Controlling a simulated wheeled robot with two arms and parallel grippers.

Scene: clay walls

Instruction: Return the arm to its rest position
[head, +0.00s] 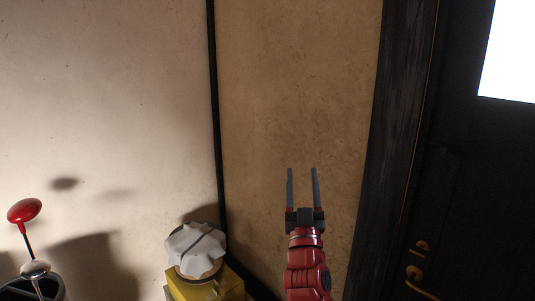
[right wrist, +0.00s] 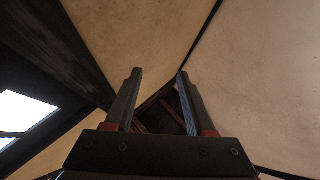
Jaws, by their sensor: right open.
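My right arm is red and stands up from the bottom of the head view. Its gripper (head: 303,172) points upward in front of the tan wall, with its two dark fingers apart and nothing between them. In the right wrist view the gripper (right wrist: 157,75) also shows open and empty, with the upper walls and a dark roof opening beyond it. My left gripper is in neither view.
A dark door (head: 455,190) with brass handles (head: 417,275) stands at the right. A jar with a white cloth cover (head: 195,245) sits on a yellow block (head: 205,288) left of my arm. A red-knobbed stick (head: 25,211) rises at the far left.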

